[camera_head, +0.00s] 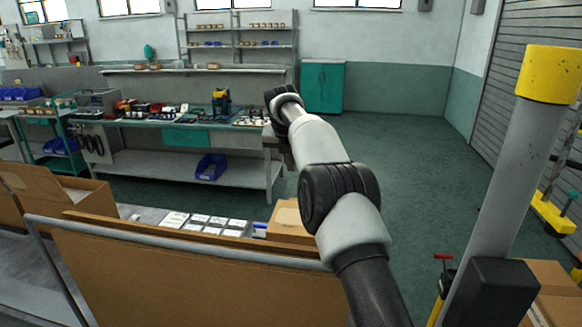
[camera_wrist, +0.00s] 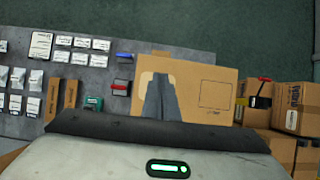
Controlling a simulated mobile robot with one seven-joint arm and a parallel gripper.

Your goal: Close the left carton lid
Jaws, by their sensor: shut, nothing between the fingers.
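An open brown carton (camera_head: 75,190) stands at the left of the head view with a flap raised. A large brown cardboard panel (camera_head: 190,275) fills the foreground, behind a grey rail. Another brown carton (camera_head: 288,222) shows partly behind my arm. In the wrist view, my gripper (camera_wrist: 158,82) is shut and empty, over a flat brown cardboard surface (camera_wrist: 215,88) with a printed outline. I cannot tell whether the fingers touch it. My gripper's fingers are not visible in the head view. I cannot tell which cardboard piece is the left carton's lid.
White packets (camera_head: 205,222) lie on the grey surface beside the cartons; the wrist view also shows a red item, a blue item and a green item (camera_wrist: 93,103). Several cartons (camera_wrist: 290,108) stand at right. A yellow-topped post (camera_head: 548,75) rises at right. Open floor (camera_head: 410,150) lies beyond.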

